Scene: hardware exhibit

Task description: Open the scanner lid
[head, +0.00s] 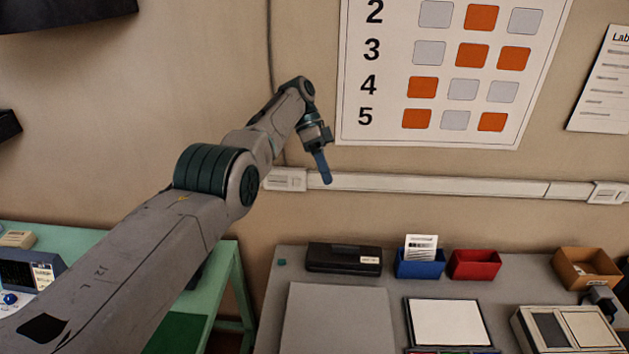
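My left gripper (322,168) is raised in front of the wall, its blue fingers pointing down. The fingers overlap from this side, so I cannot tell whether they are open or shut. I see nothing held in it. It is well above the grey table and touches nothing there. No thing is clearly marked as the scanner. A dark-framed device with a white panel (448,323) lies at the front of the table, cut off by the bottom edge. A flat grey panel (338,318) lies left of it. My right gripper is out of view.
A black box (344,258), a blue bin (420,267) with a card, a red bin (474,265) and an orange-brown bin (586,268) line the table's back. A beige device (530,328) stands at right. A green bench (222,262) is at left.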

